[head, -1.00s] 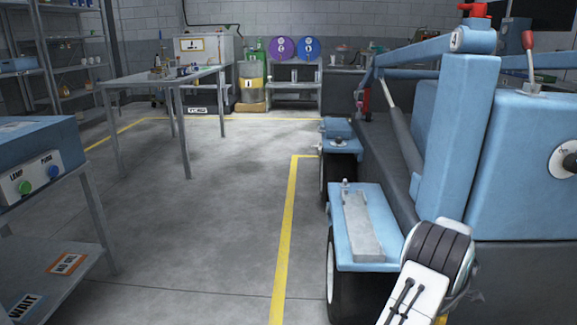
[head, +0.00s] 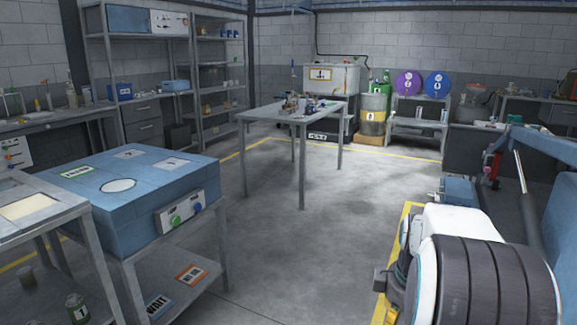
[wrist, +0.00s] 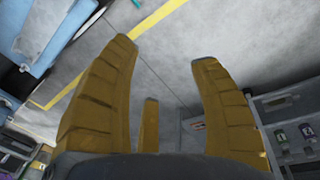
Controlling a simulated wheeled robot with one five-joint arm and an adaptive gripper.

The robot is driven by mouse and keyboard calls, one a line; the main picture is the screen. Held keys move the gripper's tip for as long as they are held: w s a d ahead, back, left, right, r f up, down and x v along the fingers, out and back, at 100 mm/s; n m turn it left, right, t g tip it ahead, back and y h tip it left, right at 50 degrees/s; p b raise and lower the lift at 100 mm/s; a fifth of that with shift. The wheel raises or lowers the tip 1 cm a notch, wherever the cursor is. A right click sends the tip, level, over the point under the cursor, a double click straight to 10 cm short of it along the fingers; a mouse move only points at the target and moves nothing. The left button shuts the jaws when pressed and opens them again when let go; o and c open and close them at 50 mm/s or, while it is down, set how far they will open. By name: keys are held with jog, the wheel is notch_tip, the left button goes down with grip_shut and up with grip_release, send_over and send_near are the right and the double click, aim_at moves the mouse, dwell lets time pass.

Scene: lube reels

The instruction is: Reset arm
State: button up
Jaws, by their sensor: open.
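My gripper (wrist: 165,62) shows in the wrist view with its ochre fingers spread wide and nothing between them. Beyond the fingertips is bare grey floor. In the head view my white arm with dark bands fills the lower right corner. Most of the gripper is hidden there behind the arm.
A blue box (head: 115,205) with buttons sits on a metal stand at the left. A metal table (head: 260,113) stands mid-room, with purple (head: 408,82) and blue (head: 437,84) reels behind. The central floor is open.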

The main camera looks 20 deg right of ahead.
jog(key=s+a+r+m+p, duration=0.1)
jog(key=s+a+r+p, duration=0.2)
jog(key=a+r+p, duration=0.2)
jog(key=s+a+r+m+t+y+p, duration=0.1)
jog(key=s+a+r+p, duration=0.1)
jog(key=a+r+p, duration=0.4)
jog(key=s+a+r+m+t+p, duration=0.1)
jog(key=s+a+r+p, duration=0.2)
jog(key=a+r+p, duration=0.3)
jog(key=a+r, duration=0.3)
jog(key=a, duration=0.3)
jog(key=shift+s+a+r+m, duration=0.3)
jog(key=shift+a+r+m, duration=0.05)
jog(key=shift+r+m, duration=0.05)
jog(key=shift+d, duration=0.15)
